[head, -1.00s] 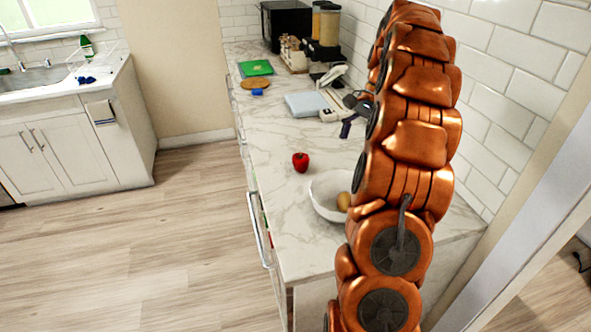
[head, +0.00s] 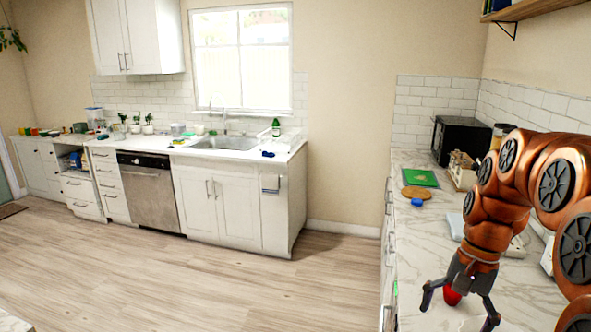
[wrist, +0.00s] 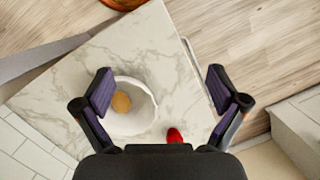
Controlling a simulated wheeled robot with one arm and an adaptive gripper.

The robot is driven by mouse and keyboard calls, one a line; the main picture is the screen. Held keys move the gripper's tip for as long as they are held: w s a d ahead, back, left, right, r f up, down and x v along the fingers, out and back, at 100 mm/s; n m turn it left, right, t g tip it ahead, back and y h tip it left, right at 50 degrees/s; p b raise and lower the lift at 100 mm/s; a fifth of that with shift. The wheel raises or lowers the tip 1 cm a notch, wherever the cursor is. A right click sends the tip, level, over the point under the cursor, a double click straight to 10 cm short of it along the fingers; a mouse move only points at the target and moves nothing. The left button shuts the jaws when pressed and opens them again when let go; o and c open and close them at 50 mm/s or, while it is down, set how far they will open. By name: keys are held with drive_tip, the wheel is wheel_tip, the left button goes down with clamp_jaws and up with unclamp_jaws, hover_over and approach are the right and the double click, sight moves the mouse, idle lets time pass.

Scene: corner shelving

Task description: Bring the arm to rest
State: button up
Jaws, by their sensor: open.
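My arm is copper coloured and folded over the right-hand counter in the head view. My gripper (head: 460,304) is open, with its two dark fingers spread and pointing down over the marble counter (head: 408,262). In the wrist view my gripper (wrist: 160,95) has nothing between its fingers. Below it stands a white bowl (wrist: 143,118) with a brownish-yellow round thing (wrist: 121,102) in it. A red pepper-like thing (wrist: 174,135) lies beside the bowl; in the head view it shows (head: 452,295) partly hidden behind the gripper.
A green board (head: 421,177), a round brown board (head: 417,192) and a blue thing (head: 417,202) lie further back on the counter. A black microwave (head: 461,140) stands in the corner. A sink counter (head: 240,205) lies across the open wooden floor (head: 230,270).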

drive_tip(key=s+a+f+n+h, duration=0.1)
drive_tip(key=s+a+f+n, duration=0.2)
drive_tip(key=s+a, duration=0.3)
drive_tip(key=s+a+f+n+h, duration=0.1)
drive_tip(key=s+a+f+n, duration=0.3)
drive_tip(key=s, duration=1)
drive_tip(key=a+n, duration=0.2)
drive_tip(key=shift+a+f, duration=0.2)
drive_tip(key=shift+a, duration=0.15)
